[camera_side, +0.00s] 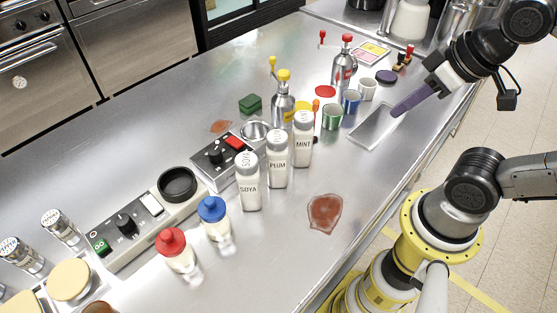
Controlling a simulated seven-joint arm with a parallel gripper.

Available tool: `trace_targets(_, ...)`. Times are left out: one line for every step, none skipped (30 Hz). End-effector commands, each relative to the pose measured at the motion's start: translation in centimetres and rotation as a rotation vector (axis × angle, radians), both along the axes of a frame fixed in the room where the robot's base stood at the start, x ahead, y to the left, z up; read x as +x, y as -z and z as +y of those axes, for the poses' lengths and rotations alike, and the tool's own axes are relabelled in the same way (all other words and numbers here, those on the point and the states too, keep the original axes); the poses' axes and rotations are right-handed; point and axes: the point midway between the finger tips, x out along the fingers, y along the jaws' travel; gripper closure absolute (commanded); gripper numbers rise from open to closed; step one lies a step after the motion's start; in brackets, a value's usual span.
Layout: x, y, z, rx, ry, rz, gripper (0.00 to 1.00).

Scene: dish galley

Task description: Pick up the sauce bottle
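Three white bottles with grey caps and printed labels stand in a slanted row at the middle of the counter. They are the SOYA bottle (250,190), the PLUM bottle (277,165) and the MINT bottle (303,145). No label reads just "sauce", so I cannot tell which bottle is meant. All three are upright. My gripper (397,112), with purple fingers, is at the right, over or near a shallow metal tray (364,138), well apart from the bottles. The fingers overlap in this view, so their opening is hidden. No held object shows.
A red-capped bottle (176,252) and a blue-capped bottle (215,220) stand in front-left. A brown-red spill (325,213) lies right of SOYA. Small cups, a yellow-topped dispenser (284,105) and a control box (213,156) crowd behind. Counter right of the bottles is fairly clear.

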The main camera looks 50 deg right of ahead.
Motion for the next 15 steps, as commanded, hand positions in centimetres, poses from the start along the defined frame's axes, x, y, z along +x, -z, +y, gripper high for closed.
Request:
trace_targets(0.00, 0.00, 0.00, 0.000, 0.000, 0.000, 0.82)
trace_targets(0.00, 0.00, 0.00, 0.000, 0.000, 0.000, 0.77)
trace_targets(0.00, 0.00, 0.00, 0.000, 0.000, 0.000, 0.69)
trace_targets(0.00, 0.00, 0.00, 0.000, 0.000, 0.000, 0.64)
trace_targets(0.00, 0.00, 0.00, 0.000, 0.000, 0.000, 0.59)
trace_targets(0.00, 0.00, 0.00, 0.000, 0.000, 0.000, 0.51)
trace_targets(0.00, 0.00, 0.00, 0.000, 0.000, 0.000, 0.46)
trace_targets(0.00, 0.00, 0.00, 0.000, 0.000, 0.000, 0.41)
trace_targets(0.00, 0.00, 0.00, 0.000, 0.000, 0.000, 0.33)
trace_targets(0.00, 0.00, 0.00, 0.000, 0.000, 0.000, 0.28)
trace_targets(0.00, 0.00, 0.00, 0.000, 0.000, 0.000, 0.23)
trace_targets(0.00, 0.00, 0.00, 0.000, 0.000, 0.000, 0.15)
trace_targets(0.00, 0.00, 0.00, 0.000, 0.000, 0.000, 0.10)
trace_targets(0.00, 0.00, 0.00, 0.000, 0.000, 0.000, 0.10)
trace_targets(0.00, 0.00, 0.00, 0.000, 0.000, 0.000, 0.10)
